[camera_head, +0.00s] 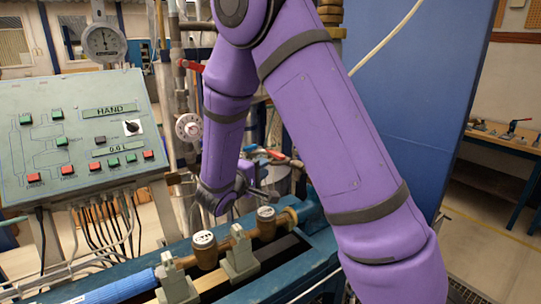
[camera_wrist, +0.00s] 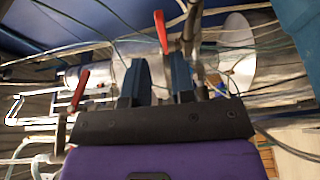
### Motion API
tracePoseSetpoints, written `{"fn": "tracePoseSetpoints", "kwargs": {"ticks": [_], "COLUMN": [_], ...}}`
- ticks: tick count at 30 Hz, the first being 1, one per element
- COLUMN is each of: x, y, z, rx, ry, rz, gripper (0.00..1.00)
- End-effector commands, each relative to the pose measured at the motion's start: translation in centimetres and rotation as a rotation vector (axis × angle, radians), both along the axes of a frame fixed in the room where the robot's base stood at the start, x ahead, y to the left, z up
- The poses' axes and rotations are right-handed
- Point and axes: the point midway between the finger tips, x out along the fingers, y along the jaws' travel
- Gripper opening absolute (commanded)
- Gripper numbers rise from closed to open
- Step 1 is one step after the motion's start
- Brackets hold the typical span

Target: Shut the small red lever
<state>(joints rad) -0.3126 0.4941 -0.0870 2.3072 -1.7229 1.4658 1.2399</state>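In the wrist view a slim red lever (camera_wrist: 161,32) stands upright beyond my gripper's fingers, roughly in line with the gap between them. A second red lever (camera_wrist: 80,90) is to the left, lower in the picture. My gripper (camera_wrist: 160,68) is open, with two dark fingers apart and nothing between them. In the head view a red lever (camera_head: 271,154) shows on the pipework close to my gripper (camera_head: 253,176), which is partly hidden by my wrist. Another red lever (camera_head: 190,66) is higher up, left of my arm. I cannot tell which one is the small lever.
Pipes, hoses and thin wires crowd the space around the gripper. A control panel (camera_head: 80,140) stands at the left. A bench with brass meters (camera_head: 205,249) runs below the arm. A blue panel (camera_head: 410,90) stands behind at the right.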

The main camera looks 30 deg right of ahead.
Motion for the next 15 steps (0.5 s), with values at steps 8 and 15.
{"fn": "tracePoseSetpoints", "kwargs": {"ticks": [8,15], "x": [1.1,2.9], "y": [-1.7,-5.6], "z": [-0.2,-0.2], "rx": [-0.008,-0.008], "ry": [-0.005,-0.005], "rz": [0.012,0.011], "gripper": [0.23,0.23]}}
